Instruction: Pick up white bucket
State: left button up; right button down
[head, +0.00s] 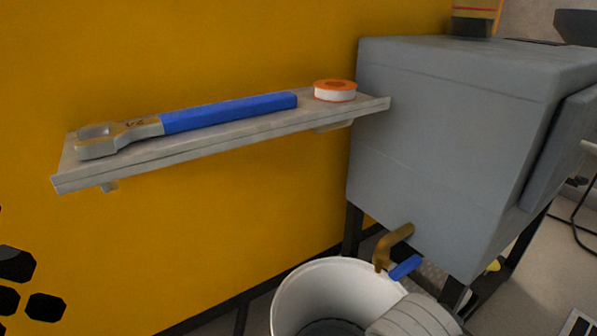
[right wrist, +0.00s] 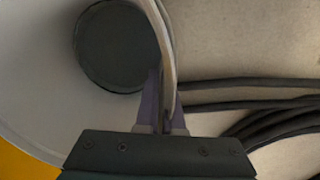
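The white bucket (head: 290,295) stands upright on the floor under the tap of the grey tank, with only its upper part in the head view. In the right wrist view its wall (right wrist: 40,100) and dark round inside bottom (right wrist: 115,48) fill the left side. My right gripper (right wrist: 166,95) has its fingers on either side of the bucket's wall at the rim, close together, and looks shut on it. In the head view my right arm covers the bucket's right rim and hides the gripper. My left gripper is not in view.
A grey tank (head: 450,130) on dark legs has a brass tap (head: 393,243) with a blue handle above the bucket. A shelf (head: 230,138) on the yellow wall holds a blue-handled wrench (head: 225,112) and a tape roll (head: 335,91). Dark cables (right wrist: 250,98) lie beside the bucket.

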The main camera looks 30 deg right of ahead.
jog(key=shift+w+r+p, duration=0.2)
jog(key=shift+r+p, duration=0.75)
jog(key=shift+r, duration=0.25)
jog(key=s+d+p, duration=0.1)
jog(key=s+p, duration=0.7)
jog(key=s, duration=1)
jog(key=shift+d+f, duration=0.2)
jog(key=shift+f, duration=0.05)
